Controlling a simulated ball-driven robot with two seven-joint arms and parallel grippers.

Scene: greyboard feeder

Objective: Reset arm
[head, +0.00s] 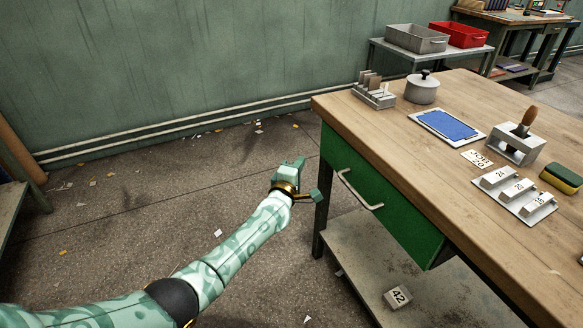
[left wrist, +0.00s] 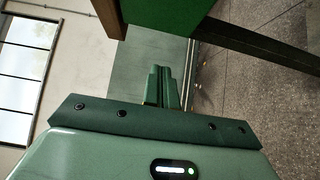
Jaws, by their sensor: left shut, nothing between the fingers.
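My left arm reaches in from the left in the head view. My left gripper (head: 300,172) is over the open floor, beside the left end of the wooden workbench (head: 455,115). It is shut and empty. The gripper's fingers (left wrist: 162,87) also show together in the left wrist view. The green drawer (head: 382,195) under the benchtop is right of the gripper and looks closed, with a metal handle (head: 358,190) on its front. My right gripper is in neither view.
On the bench are a grey pot (head: 421,90), a blue pad (head: 447,125), a metal holder with a wooden-handled tool (head: 515,143), a sponge (head: 562,178) and numbered blocks (head: 514,190). Grey and red bins (head: 459,34) stand behind. A block marked 42 (head: 398,296) lies on the lower shelf. Floor left is mostly clear.

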